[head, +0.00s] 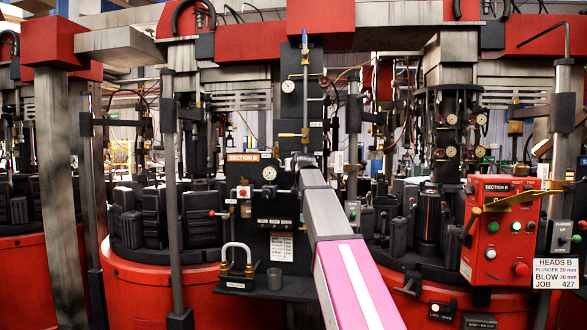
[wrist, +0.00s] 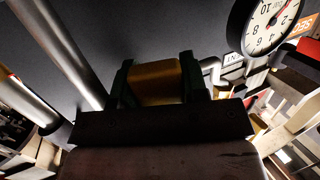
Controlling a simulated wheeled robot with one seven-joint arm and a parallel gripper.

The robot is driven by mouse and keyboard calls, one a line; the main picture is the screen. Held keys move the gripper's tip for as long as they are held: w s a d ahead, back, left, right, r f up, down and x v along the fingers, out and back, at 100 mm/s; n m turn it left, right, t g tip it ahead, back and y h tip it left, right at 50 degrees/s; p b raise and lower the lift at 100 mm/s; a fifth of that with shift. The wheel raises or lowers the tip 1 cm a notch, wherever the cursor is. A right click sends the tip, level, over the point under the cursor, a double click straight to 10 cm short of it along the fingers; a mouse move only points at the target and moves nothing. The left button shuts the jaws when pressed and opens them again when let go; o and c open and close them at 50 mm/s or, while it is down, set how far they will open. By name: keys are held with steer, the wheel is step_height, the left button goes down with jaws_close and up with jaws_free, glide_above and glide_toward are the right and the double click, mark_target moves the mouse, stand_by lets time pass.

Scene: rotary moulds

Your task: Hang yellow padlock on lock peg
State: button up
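In the wrist view, my gripper (wrist: 160,85) has a dark finger on each side of a yellow, brass-like block. The fingers appear closed on this block, which looks like the yellow padlock (wrist: 157,82); no shackle can be made out. In the head view, my arm reaches to the black Section B panel (head: 275,240), and the gripper and padlock are hidden at its far end. A small black plate marked LOCK + TAG (head: 438,312) sits low at the right, with small round fittings. I cannot clearly make out the lock peg.
A round gauge (head: 270,173) is on the panel and shows close to my gripper in the wrist view (wrist: 265,25). A U-shaped pipe (head: 236,250) stands on the panel's ledge. A red control box (head: 503,230) with a yellow lever is to the right.

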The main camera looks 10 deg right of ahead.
steer(key=o, duration=0.5)
steer(key=shift+s, duration=0.1)
steer(key=shift+s+d, duration=0.1)
steer(key=shift+s, duration=0.15)
steer(key=s+r, duration=0.1)
steer(key=s, duration=0.9)
steer(key=s+f+g, duration=0.3)
steer(key=f+g, duration=0.1)
steer(key=f, duration=1.6)
steer(key=s+f+g, duration=0.4)
steer(key=f, duration=1.5)
steer(key=s+f+g, duration=0.4)
steer(key=s+f, duration=0.6)
steer(key=f, duration=0.3)
steer(key=s+f+g+h, duration=0.1)
steer(key=s+f+g, duration=0.3)
steer(key=s+f, duration=0.7)
step_height(320, 180, down, 3)
steer(key=shift+s+a+r+m, duration=0.2)
steer(key=shift+s+m, duration=0.1)
steer(key=shift+m, duration=0.1)
